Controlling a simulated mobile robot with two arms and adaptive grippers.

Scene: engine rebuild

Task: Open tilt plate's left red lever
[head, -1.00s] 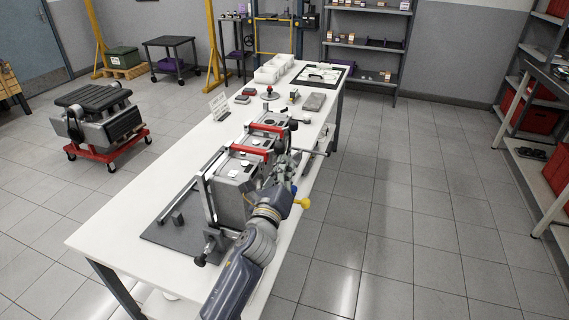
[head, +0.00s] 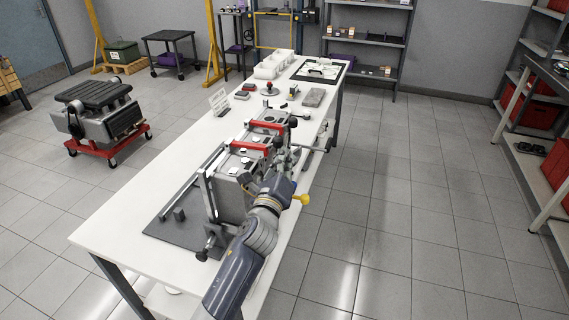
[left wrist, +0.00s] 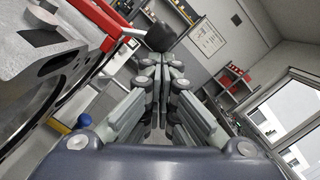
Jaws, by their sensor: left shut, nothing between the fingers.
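Two red levers lie across the top of the grey metal assembly on the table in the head view: a near one (head: 247,146) and a far one (head: 264,126). I cannot tell which is the left one. In the left wrist view a red lever (left wrist: 103,43) runs along the upper left, with a black knob (left wrist: 160,37) near its end. My left gripper (head: 277,164) is beside the assembly's right side, close to the near lever's end. In the left wrist view its fingers (left wrist: 164,65) are together and empty, pointing toward the knob. Contact cannot be told. My right gripper is out of view.
The floor right of the table is clear.

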